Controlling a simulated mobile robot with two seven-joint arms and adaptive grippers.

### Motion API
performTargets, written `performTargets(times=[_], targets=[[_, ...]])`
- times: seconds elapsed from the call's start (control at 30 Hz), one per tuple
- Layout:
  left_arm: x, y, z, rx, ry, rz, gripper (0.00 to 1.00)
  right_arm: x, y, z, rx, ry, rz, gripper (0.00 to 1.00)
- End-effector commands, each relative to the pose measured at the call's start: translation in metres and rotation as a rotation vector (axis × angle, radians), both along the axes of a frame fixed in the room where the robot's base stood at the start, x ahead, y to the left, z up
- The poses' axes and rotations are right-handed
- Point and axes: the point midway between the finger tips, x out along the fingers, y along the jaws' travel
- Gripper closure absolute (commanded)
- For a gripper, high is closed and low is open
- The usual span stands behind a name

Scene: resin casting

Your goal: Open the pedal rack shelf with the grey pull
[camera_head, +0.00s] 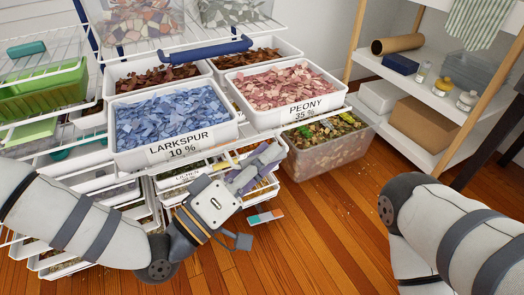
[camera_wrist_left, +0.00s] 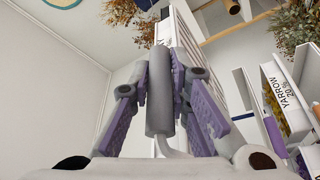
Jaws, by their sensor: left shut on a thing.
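The petal rack (camera_head: 140,178) is a white wire rack with shelves of labelled bins, at the left and middle of the head view. My left gripper (camera_head: 258,167) is at the rack's front, just below the upper bins. In the left wrist view its purple-padded fingers (camera_wrist_left: 160,75) are shut on the grey pull (camera_wrist_left: 158,105), an upright rounded bar between them. The gripper hides the pull in the head view. How far the pull's shelf is out cannot be told. My right arm shows at the right; its gripper is out of view.
A blue LARKSPUR bin (camera_head: 172,125) and a pink PEONY bin (camera_head: 285,88) stand above my left gripper. A clear tub of mixed petals (camera_head: 328,150) is just right of it. Wooden-framed shelving (camera_head: 410,150) stands at the right. The floor (camera_head: 345,225) between is largely clear.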

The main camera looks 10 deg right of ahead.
Motion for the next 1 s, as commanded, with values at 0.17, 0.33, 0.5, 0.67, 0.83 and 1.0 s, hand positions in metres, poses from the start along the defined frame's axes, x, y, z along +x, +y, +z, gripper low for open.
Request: performTargets(times=[0.17,0.33,0.5,0.67,0.83,1.0], targets=[[0.000,0.000,0.000,-0.001,0.001,0.000,1.00,0.000,0.000,0.000,0.000,0.000,0.000,0.60],[0.000,0.000,0.000,0.000,0.000,0.000,0.63,0.000,0.000,0.000,0.000,0.000,0.000,0.60],[0.000,0.000,0.000,0.000,0.000,0.000,0.63,0.000,0.000,0.000,0.000,0.000,0.000,0.60],[-0.002,0.004,-0.001,0.001,0.001,0.001,0.63,0.000,0.000,0.000,0.000,0.000,0.000,0.60],[-0.024,0.033,-0.010,0.002,0.005,0.002,0.63,0.000,0.000,0.000,0.000,0.000,0.000,0.60],[-0.050,0.069,-0.019,0.001,0.003,0.003,0.63,0.000,0.000,0.000,0.000,0.000,0.000,0.60]])
